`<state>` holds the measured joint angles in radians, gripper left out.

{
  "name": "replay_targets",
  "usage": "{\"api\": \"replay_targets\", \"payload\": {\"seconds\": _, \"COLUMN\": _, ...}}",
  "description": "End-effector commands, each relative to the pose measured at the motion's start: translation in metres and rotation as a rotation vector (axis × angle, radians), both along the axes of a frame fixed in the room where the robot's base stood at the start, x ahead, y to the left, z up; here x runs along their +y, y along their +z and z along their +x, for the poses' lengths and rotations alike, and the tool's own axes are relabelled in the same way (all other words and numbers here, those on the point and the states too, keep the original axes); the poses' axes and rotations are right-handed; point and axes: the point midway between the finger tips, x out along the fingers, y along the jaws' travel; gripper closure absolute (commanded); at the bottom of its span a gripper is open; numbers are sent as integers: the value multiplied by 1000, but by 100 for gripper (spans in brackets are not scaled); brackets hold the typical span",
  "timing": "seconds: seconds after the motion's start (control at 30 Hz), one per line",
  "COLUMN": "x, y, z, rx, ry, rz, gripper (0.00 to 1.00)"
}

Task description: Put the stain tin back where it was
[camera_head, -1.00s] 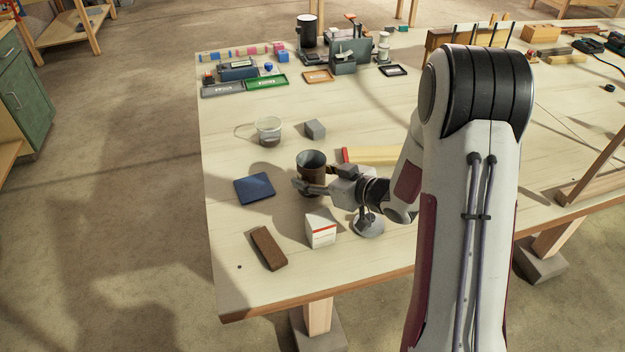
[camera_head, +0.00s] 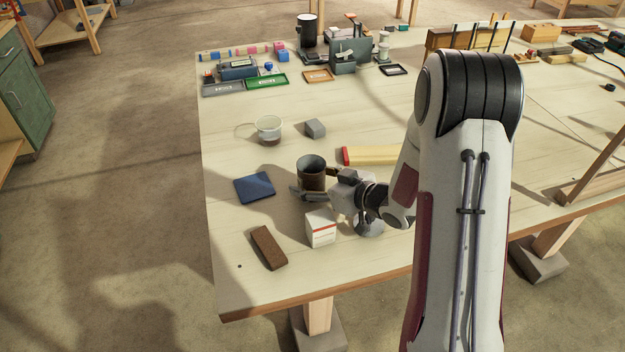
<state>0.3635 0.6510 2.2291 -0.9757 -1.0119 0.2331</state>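A dark brown open-topped tin (camera_head: 311,171), which I take for the stain tin, is upright near the front left of the workbench. My gripper (camera_head: 318,184) reaches in from the right at the tin's lower part. One finger lies across the near side of the tin, and the other is at its right, partly behind it. The near finger hides the tin's base, so I cannot tell whether it rests on the bench. The fingers are apart around the tin; whether they press on it is unclear.
A blue square pad (camera_head: 254,188) lies left of the tin. A white box (camera_head: 320,229) and a brown block (camera_head: 268,248) are in front. Bare bench is at the left.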

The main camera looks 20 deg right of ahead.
Motion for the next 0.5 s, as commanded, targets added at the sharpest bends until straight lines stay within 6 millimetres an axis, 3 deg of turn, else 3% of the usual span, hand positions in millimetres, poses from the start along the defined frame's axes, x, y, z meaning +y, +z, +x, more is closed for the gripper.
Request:
{"api": "replay_targets", "payload": {"seconds": 0.37, "x": 0, "y": 4, "z": 0, "rx": -2, "ry": 0, "rz": -1, "gripper": 36}}
{"api": "replay_targets", "payload": {"seconds": 0.5, "x": -7, "y": 8, "z": -9, "rx": 0, "ry": -3, "rz": 0, "gripper": 36}}
